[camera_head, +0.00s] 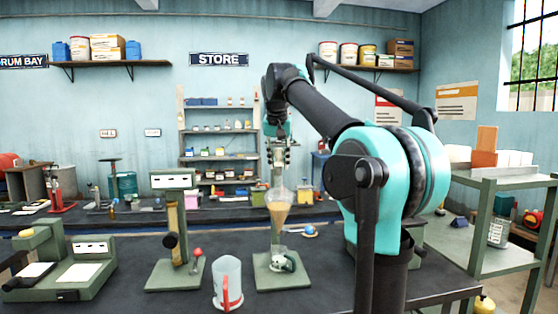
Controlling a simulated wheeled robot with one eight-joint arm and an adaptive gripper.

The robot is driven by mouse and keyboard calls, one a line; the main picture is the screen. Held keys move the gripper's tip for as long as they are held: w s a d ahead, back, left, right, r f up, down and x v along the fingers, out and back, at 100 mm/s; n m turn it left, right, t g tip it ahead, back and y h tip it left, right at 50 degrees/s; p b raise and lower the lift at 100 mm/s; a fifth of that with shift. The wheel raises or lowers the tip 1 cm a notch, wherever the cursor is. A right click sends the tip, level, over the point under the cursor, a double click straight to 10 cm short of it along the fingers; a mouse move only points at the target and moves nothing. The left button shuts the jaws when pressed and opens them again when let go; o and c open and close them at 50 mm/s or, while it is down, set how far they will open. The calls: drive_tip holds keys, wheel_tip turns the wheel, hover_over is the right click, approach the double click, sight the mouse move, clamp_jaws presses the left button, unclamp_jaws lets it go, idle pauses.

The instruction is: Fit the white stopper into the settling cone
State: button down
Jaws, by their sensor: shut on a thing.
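The settling cone (278,212) is a clear vessel with amber-brown liquid, held upright on a green stand (274,281) on the dark bench. My gripper (279,163) points down just above the cone's neck. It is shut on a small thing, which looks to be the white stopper. The stopper is too small and too much covered by the fingers to show clearly. I cannot tell whether it touches the neck or is apart from it.
A clear jug with a red handle (227,284) stands at the bench front, left of the cone. A green stand with a red-knobbed lever (180,245) and a green instrument (78,270) stand farther left. A back bench (130,220) carries several items.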

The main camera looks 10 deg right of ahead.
drive_tip(key=shift+f, duration=1.25)
drive_tip(key=c, duration=1.1)
unclamp_jaws()
drive_tip(key=v, duration=1.2)
